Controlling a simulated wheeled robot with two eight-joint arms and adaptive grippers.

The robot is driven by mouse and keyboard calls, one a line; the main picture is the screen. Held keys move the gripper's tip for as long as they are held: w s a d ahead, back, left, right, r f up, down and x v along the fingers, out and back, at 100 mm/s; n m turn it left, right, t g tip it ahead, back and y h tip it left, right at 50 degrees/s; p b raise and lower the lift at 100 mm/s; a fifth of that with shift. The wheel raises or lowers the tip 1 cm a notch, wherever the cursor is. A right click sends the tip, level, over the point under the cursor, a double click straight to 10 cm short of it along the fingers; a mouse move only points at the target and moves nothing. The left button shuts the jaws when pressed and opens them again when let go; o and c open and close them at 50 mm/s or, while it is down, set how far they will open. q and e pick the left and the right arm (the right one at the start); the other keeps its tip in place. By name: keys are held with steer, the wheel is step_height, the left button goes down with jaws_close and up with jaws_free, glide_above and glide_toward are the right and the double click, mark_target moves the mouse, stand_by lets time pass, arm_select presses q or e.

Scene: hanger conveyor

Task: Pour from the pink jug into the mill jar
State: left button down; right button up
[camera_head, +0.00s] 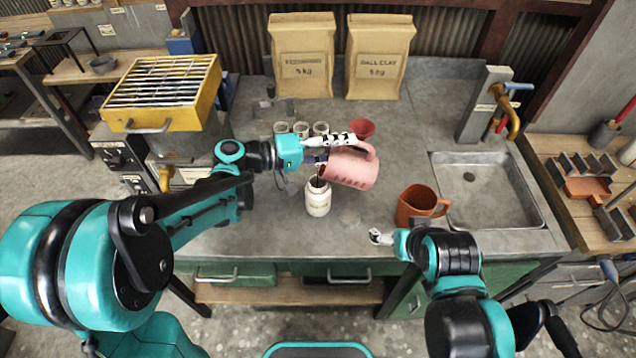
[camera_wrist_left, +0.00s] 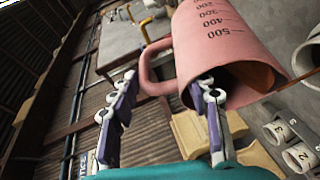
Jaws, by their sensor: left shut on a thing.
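The pink jug (camera_head: 352,170) is held above the counter, tilted with its mouth toward the left. Its handle and printed volume marks show in the left wrist view (camera_wrist_left: 222,45). My left gripper (camera_head: 328,142) is shut on the jug, with its fingers by the handle. The white mill jar (camera_head: 318,199) stands upright on the counter, just below and left of the jug's mouth. A dark stream shows between the jug's lip and the jar's opening. My right gripper (camera_head: 382,237) is beside the brown jug, low near the counter's front; its finger gap is unclear.
A brown jug (camera_head: 420,204) stands right of the mill jar, near the sink (camera_head: 488,190). Several small white jars (camera_head: 301,129) and a red funnel-like piece (camera_head: 362,129) are behind. Two paper bags (camera_head: 303,55) stand at the back. A yellow rack (camera_head: 163,90) is at left.

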mark_target(336, 153)
stand_by(0.5)
arm_select(q)
steer(key=shift+a+f+h+b, duration=0.4)
steer(key=shift+a+b, duration=0.05)
steer(key=shift+b, duration=0.7)
steer(key=shift+a+b, duration=0.15)
steer(key=shift+b, duration=0.2)
steer(key=shift+w+a+f+n+h+b, duration=0.1)
steer(key=shift+a+f+n+h+b, duration=0.4)
steer(key=shift+b, duration=0.65)
stand_by(0.4)
steer(key=shift+a+f+h+b, duration=0.15)
steer(key=shift+h+b, duration=0.15)
steer(key=shift+b, duration=0.2)
steer(key=shift+a+f+t+h+b, duration=0.15)
steer(key=shift+a+t+h+b, duration=0.2)
steer(key=shift+b, duration=0.4)
steer(key=shift+a, duration=0.15)
